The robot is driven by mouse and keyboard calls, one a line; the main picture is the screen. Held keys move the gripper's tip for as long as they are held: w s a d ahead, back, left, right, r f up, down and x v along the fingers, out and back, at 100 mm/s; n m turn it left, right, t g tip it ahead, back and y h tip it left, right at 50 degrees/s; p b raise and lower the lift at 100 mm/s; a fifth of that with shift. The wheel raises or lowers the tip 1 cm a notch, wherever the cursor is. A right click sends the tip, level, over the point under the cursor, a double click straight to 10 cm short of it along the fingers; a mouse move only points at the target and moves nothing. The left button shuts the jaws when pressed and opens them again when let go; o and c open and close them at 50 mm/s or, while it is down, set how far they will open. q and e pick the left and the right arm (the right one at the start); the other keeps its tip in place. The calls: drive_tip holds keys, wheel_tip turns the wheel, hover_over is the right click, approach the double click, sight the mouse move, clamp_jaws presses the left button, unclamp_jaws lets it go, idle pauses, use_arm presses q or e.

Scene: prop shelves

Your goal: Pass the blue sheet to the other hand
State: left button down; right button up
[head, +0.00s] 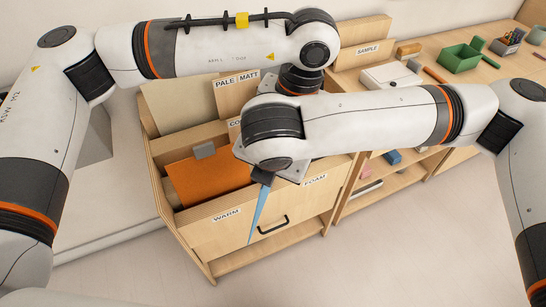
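The blue sheet (259,212) shows nearly edge-on as a narrow blue strip hanging in front of the wooden bin unit. Its top end is at the dark fingers of my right gripper (263,178), which appear shut on it. My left arm reaches across the top of the view, and its wrist bends down behind my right forearm. My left gripper is hidden there, so its fingers and any contact with the sheet do not show.
The wooden bin unit (193,222) holds an orange sheet (208,178) and has labels including "WARM" and "FOAM". A black drawer handle (273,225) is on its front. Right of it, a shelf top carries a green box (459,58) and a white case (390,76). The floor in front is clear.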

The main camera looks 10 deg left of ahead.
drive_tip(key=shift+w+f, duration=0.15)
drive_tip(key=shift+f, duration=0.1)
clamp_jaws()
use_arm(q)
drive_tip(key=c, duration=1.3)
unclamp_jaws()
